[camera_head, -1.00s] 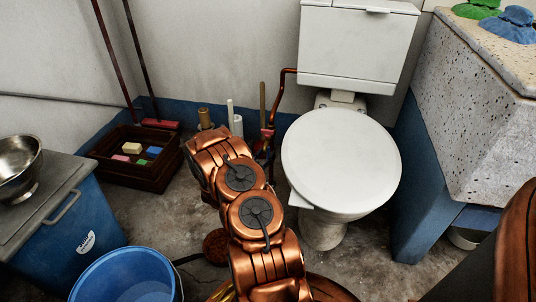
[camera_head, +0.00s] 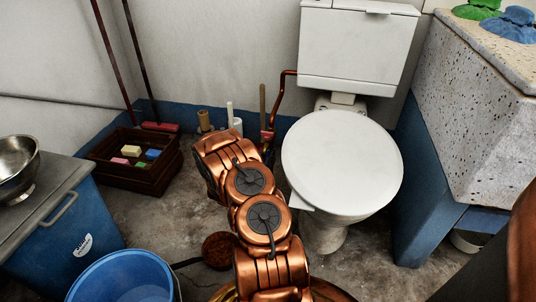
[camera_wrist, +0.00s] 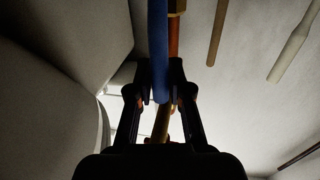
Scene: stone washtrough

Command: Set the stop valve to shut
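The stop valve's blue lever (camera_wrist: 158,50) runs down from the top of the wrist view. A copper pipe (camera_wrist: 174,40) with a brass fitting (camera_wrist: 177,6) is close beside it. My gripper (camera_wrist: 159,98) has one dark finger on each side of the lever's lower end. The fingers look close to it, but I cannot tell whether they touch it. A brass part (camera_wrist: 162,125) shows between the fingers. In the head view, the copper pipe (camera_head: 284,80) drops from beside the cistern, and my arm hides the valve and gripper.
The toilet (camera_head: 341,160) stands just right of my arm and fills the left of the wrist view. A plunger's wooden stick (camera_head: 262,103) and a white brush handle (camera_head: 230,112) stand near the wall. A blue bucket (camera_head: 122,275) and a dark crate (camera_head: 150,178) are left.

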